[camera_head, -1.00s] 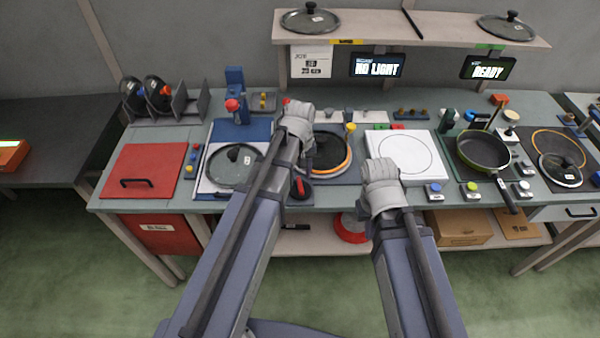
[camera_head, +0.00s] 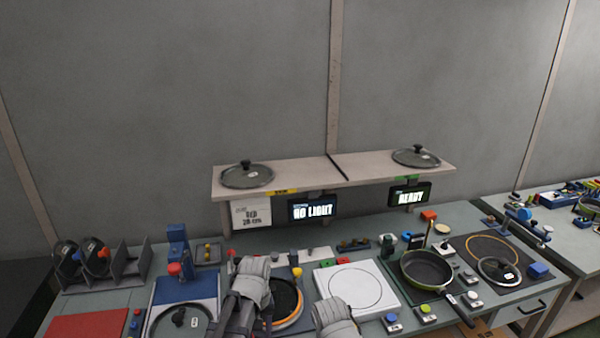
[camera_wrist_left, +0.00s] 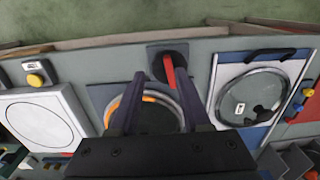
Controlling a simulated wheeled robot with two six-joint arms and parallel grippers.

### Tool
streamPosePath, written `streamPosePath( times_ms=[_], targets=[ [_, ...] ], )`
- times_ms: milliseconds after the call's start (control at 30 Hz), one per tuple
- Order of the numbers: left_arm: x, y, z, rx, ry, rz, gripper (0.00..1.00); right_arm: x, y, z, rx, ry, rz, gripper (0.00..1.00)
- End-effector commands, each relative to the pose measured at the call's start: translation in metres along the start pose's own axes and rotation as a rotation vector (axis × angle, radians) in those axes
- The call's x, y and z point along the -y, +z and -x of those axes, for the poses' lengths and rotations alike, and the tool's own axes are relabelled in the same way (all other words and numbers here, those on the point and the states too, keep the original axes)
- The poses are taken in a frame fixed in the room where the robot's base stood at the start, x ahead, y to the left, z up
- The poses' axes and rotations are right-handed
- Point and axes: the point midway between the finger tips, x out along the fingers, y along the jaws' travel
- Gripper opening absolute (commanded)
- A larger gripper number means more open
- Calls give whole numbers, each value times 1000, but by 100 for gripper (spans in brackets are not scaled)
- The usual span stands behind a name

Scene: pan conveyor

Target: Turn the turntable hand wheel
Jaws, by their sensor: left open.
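The turntable shows in the head view as a dark disc with an orange ring (camera_head: 300,316), partly covered by my left gripper (camera_head: 250,284). In the left wrist view the turntable's orange ring (camera_wrist_left: 150,99) lies below and between my fingers. The hand wheel (camera_wrist_left: 157,52) is a dark round knob with a red handle (camera_wrist_left: 169,70), at the edge of the turntable's plate. My left gripper (camera_wrist_left: 160,84) is open, and the red handle appears between its fingertips; contact cannot be told. In the head view the wheel is hidden. My right gripper (camera_head: 335,318) is low in the picture, its fingers hidden.
A white square plate (camera_head: 345,272) and a green-rimmed pan (camera_head: 427,268) stand to the right. A glass lid (camera_wrist_left: 258,92) lies beside the wheel. A blue press with a red knob (camera_head: 178,250) stands left.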

Motion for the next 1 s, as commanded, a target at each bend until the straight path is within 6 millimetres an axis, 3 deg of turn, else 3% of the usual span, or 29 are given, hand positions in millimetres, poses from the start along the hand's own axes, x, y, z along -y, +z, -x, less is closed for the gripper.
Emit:
streamPosePath(
  times_ms=[33, 200, 300, 400, 467, 767, 867, 933, 1000],
  targets=[
    [-10, 32, 0, 1, -14, -105, 48, 0, 0, 0, 0, 0, 0, 0],
    [-30, 98, 1, 9, -61, -424, 48, 0, 0, 0, 0, 0, 0, 0],
    [-36, 122, 1, 13, -79, -551, 48, 0, 0, 0, 0, 0, 0, 0],
    [-38, 132, 2, 16, -90, -615, 48, 0, 0, 0, 0, 0, 0, 0],
    [-39, 134, 2, 17, -92, -630, 48, 0, 0, 0, 0, 0, 0, 0],
    [-39, 130, 2, 17, -90, -636, 81, 0, 0, 0, 0, 0, 0, 0],
    [-38, 114, 2, 19, -80, -693, 92, 0, 0, 0, 0, 0, 0, 0],
    [-36, 93, 1, 22, -65, -778, 100, 0, 0, 0, 0, 0, 0, 0],
    [-30, 68, 1, 22, -49, -885, 100, 0, 0, 0, 0, 0, 0, 0]
  ],
)
